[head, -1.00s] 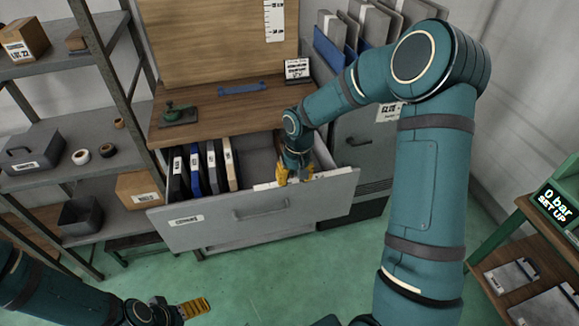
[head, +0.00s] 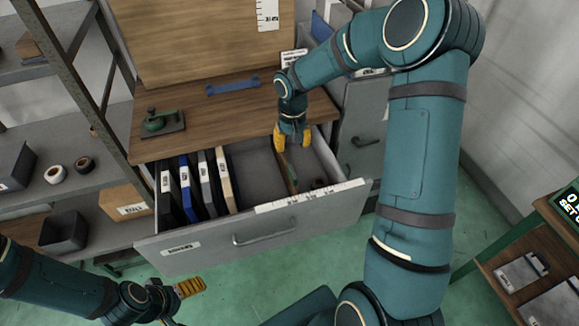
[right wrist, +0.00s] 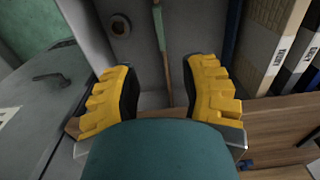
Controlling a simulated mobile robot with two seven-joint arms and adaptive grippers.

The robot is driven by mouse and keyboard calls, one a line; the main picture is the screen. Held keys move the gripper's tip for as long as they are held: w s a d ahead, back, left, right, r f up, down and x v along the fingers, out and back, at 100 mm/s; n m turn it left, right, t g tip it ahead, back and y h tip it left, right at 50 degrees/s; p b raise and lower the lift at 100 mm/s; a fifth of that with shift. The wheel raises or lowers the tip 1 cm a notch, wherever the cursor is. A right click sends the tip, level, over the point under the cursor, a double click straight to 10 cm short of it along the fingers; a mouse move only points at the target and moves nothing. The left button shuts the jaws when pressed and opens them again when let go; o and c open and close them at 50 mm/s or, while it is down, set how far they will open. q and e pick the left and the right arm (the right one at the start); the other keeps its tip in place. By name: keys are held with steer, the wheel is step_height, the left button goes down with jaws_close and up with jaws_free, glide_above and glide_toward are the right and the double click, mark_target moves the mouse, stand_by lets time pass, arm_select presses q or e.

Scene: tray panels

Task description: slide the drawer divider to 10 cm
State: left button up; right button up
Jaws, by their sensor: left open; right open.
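The drawer divider (head: 290,176) is a thin brown and green upright panel in the open drawer, running front to back right of the files. A white scale strip (head: 312,196) lies on the drawer's front rim. My right gripper (head: 293,138) is open and points down over the rear part of the divider. In the right wrist view the divider (right wrist: 160,40) runs between the two spread yellow fingers (right wrist: 161,85); I cannot tell how far above it they are. My left gripper (head: 189,288) is at lower left, away from the drawer, its fingers close together in the picture.
The drawer front (head: 200,248) has a handle. Several upright files (head: 195,185) fill its left side; a small round item (head: 319,184) lies right of the divider. The wooden top (head: 215,115) is behind. Shelves (head: 70,190) stand left, a grey cabinet (head: 362,130) right.

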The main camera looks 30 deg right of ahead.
mark_target(292, 171)
step_height(292, 171, down, 13)
steer(key=shift+s+f+b, duration=0.1)
steer(key=shift+b, duration=1.1)
steer(key=shift+o, duration=0.2)
jaws_close()
